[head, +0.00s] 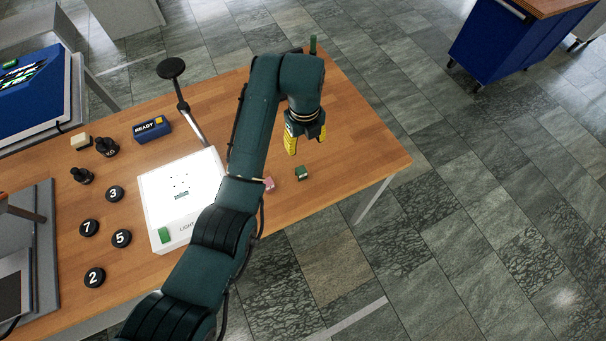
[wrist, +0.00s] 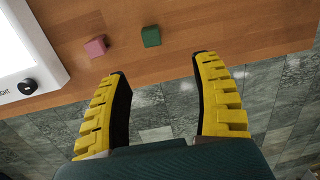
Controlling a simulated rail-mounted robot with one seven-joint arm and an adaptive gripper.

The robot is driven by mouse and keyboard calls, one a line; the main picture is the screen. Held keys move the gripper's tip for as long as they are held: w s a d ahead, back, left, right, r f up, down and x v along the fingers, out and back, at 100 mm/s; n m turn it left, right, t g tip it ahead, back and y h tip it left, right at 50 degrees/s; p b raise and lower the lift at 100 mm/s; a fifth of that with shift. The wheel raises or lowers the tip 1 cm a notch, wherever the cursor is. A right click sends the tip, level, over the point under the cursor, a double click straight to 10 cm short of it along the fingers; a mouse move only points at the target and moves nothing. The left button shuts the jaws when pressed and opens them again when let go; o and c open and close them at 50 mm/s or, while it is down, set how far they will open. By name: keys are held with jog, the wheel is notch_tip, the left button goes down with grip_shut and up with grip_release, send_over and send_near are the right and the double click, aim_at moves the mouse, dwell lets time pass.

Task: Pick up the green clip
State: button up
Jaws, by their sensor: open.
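A small green block-like piece (head: 302,173), the likely green clip, lies on the wooden table near its front right edge. It also shows in the wrist view (wrist: 151,36), beyond my fingertips and slightly left of centre. My gripper (head: 306,140) has yellow ribbed fingers, spread apart and empty. It hangs above the table, apart from the green piece, which lies nearer the front edge in the head view. In the wrist view my gripper (wrist: 160,66) points toward the table edge. Another green piece (head: 164,235) sits on the white light box's front corner.
A pink block (head: 269,184) lies just left of the green piece. The white light box (head: 180,190) stands further left, partly behind my arm. Black numbered discs (head: 90,228) and a blue READY box (head: 152,128) are farther left.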

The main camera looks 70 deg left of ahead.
aim_at(301, 170)
jog(key=shift+m, duration=0.3)
jog(key=f, duration=0.4)
jog(key=s+f+b, duration=0.1)
jog(key=f, duration=0.2)
jog(key=f+b, duration=0.1)
jog(key=f, duration=0.3)
jog(key=shift+s+a+f, duration=0.1)
jog(key=shift+s+f, duration=0.1)
jog(key=shift+f, duration=0.1)
notch_tip(301, 170, down, 6)
jog(key=shift+w+r+b, duration=0.1)
jog(key=shift+b, duration=0.35)
jog(key=c, duration=1)
